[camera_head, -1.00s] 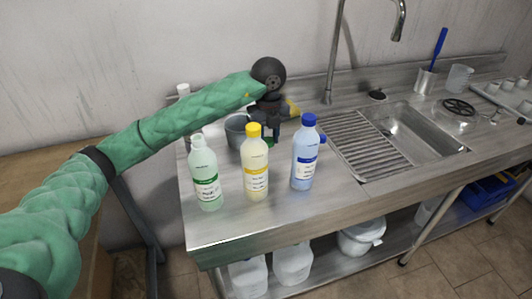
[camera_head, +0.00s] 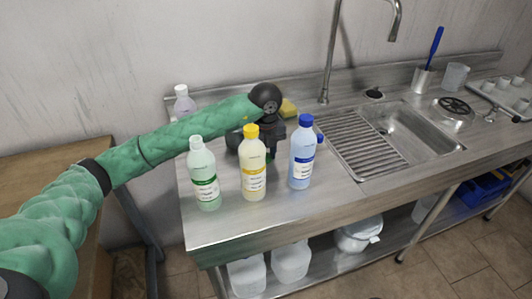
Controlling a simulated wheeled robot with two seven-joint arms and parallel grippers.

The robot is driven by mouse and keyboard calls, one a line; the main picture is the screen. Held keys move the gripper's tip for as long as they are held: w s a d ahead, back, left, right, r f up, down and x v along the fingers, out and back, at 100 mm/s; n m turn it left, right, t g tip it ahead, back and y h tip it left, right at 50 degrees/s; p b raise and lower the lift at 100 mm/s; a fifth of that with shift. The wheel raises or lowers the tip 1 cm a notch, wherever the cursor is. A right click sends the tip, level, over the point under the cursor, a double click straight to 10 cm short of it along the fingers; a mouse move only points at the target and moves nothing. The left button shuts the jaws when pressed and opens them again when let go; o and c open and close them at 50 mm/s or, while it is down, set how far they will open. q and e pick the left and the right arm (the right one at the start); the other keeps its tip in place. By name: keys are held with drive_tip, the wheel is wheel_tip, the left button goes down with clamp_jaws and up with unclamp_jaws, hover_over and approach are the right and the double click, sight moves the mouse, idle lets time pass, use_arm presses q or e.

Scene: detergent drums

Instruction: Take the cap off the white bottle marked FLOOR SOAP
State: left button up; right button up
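Three bottles stand upright near the counter's front left: a pale bottle with a green label and whitish cap (camera_head: 203,180), a cream bottle with a yellow cap (camera_head: 253,170), and a blue bottle with a blue cap (camera_head: 302,160). A whitish bottle with a pale cap (camera_head: 183,103) stands at the back left, partly behind my arm. The label words are too small to read, so I cannot tell which is FLOOR SOAP. My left gripper (camera_head: 284,132) is behind the yellow-capped and blue bottles; its fingers are mostly hidden. My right gripper is out of view.
A yellow sponge (camera_head: 288,108) lies behind the gripper. A small blue thing (camera_head: 320,138) shows beside the blue bottle. The drainer (camera_head: 365,150) and sink basin (camera_head: 415,137) are to the right. The counter front (camera_head: 235,222) is clear.

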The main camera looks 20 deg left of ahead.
use_arm(q)
drive_tip(key=o, duration=0.4)
drive_tip(key=shift+c, duration=0.2)
drive_tip(key=shift+r, duration=0.1)
